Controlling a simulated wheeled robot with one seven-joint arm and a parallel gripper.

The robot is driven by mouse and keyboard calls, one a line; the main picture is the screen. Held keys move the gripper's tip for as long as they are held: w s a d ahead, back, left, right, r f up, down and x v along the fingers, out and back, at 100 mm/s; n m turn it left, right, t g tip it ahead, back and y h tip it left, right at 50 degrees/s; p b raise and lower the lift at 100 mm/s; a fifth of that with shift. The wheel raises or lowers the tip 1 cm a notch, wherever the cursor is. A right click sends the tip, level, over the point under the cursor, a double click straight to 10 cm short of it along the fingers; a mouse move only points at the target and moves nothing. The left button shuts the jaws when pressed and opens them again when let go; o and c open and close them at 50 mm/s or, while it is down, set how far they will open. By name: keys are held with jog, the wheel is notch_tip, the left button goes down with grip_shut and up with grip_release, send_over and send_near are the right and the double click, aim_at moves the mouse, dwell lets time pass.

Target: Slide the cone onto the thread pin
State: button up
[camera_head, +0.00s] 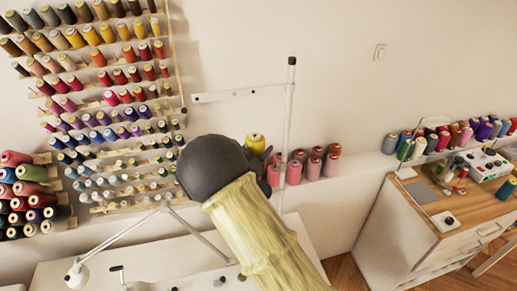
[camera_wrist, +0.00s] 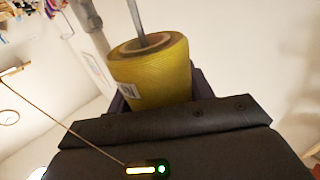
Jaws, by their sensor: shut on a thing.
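The cone is a yellow thread cone (camera_wrist: 150,78) with a white label. It stands upright between the jaws of my gripper (camera_wrist: 158,98), which is shut on it. In the head view the cone (camera_head: 255,140) shows just past the round dark joint of my arm, which hides most of the gripper. A thin grey rod (camera_wrist: 136,18), seemingly the thread pin, rises at the cone's top opening in the wrist view. I cannot tell for sure whether it passes through the cone or stands behind it. The pin's base is hidden.
A tall pale pole (camera_head: 289,100) with a black tip and a side bar (camera_head: 238,94) stands close behind the cone. Pink cones (camera_head: 314,166) stand to the right. A thread rack (camera_head: 110,90) covers the left wall. A wooden-topped cabinet (camera_head: 425,195) is at right.

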jog(key=shift+f, duration=0.1)
jog(key=shift+f+b, duration=0.85)
jog(key=shift+f, duration=0.1)
jog(key=shift+f, duration=0.35)
jog(key=shift+w+f+b, duration=0.1)
jog(key=shift+f+b, duration=1.1)
jog(key=shift+f, duration=0.3)
jog(key=shift+f+b, duration=0.85)
jog(key=shift+f, duration=0.1)
jog(key=shift+f, duration=0.35)
jog(key=shift+f+b, duration=1.55)
jog(key=shift+f, duration=0.2)
